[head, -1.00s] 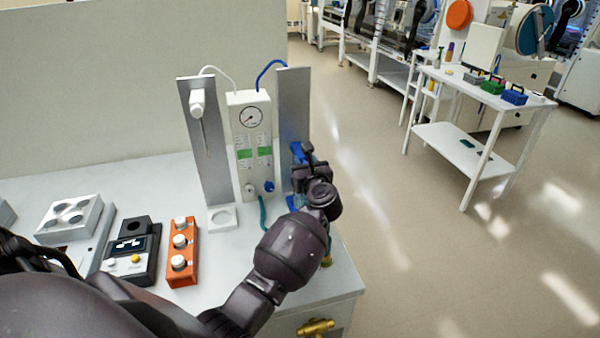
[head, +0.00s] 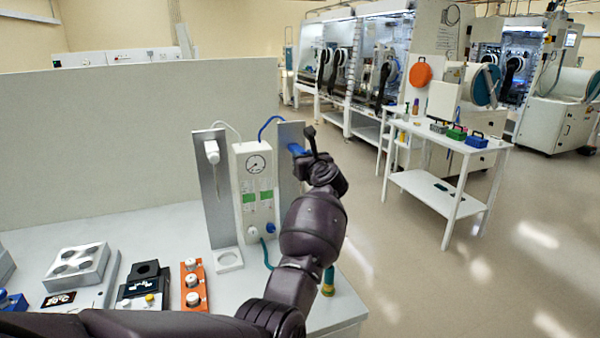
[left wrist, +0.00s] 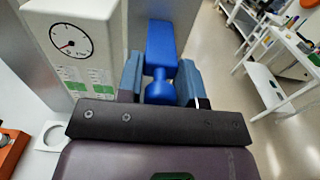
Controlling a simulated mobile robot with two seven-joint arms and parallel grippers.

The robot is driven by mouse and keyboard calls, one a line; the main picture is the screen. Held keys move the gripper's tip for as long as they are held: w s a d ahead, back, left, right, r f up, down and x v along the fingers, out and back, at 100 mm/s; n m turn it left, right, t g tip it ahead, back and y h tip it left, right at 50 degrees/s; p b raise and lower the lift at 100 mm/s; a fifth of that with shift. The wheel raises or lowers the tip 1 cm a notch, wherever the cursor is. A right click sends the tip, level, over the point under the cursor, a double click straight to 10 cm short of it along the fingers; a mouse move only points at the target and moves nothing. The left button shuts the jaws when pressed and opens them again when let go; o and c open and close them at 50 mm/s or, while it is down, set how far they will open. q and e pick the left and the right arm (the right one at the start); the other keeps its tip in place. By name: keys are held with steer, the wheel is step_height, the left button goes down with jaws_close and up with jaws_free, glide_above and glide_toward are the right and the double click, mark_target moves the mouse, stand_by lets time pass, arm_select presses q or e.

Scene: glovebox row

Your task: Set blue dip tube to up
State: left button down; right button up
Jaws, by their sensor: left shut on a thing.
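The blue dip tube's block (head: 297,149) sits near the top of the right grey upright plate (head: 290,133). In the left wrist view the blue block (left wrist: 160,45) has a rounded blue knob below it, between the fingers. My left gripper (left wrist: 160,82) is shut on the blue dip tube. In the head view my left gripper (head: 310,158) is in front of the right plate, and the arm hides the plate's lower part and any tube below the block. My right gripper is not in view.
A white gauge panel (head: 257,168) stands left of the plate, with a white dip tube head (head: 211,152) on the left plate. An orange knob block (head: 193,286), a black device (head: 144,285) and a grey holed block (head: 77,267) lie left. The floor right of the bench is open.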

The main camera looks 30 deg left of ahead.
arm_select(q)
step_height(320, 180, up, 4)
steer(key=shift+f+p, duration=0.25)
steer(key=shift+p, duration=0.5)
steer(key=shift+r, duration=0.5)
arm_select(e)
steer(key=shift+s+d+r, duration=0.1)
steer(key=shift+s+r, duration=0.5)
arm_select(q)
steer(key=shift+r, duration=0.1)
steer(key=c, duration=0.9)
jaws_free()
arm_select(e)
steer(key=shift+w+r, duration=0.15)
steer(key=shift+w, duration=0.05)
arm_select(q)
steer(key=shift+f, duration=0.2)
steer(key=shift+f, duration=0.1)
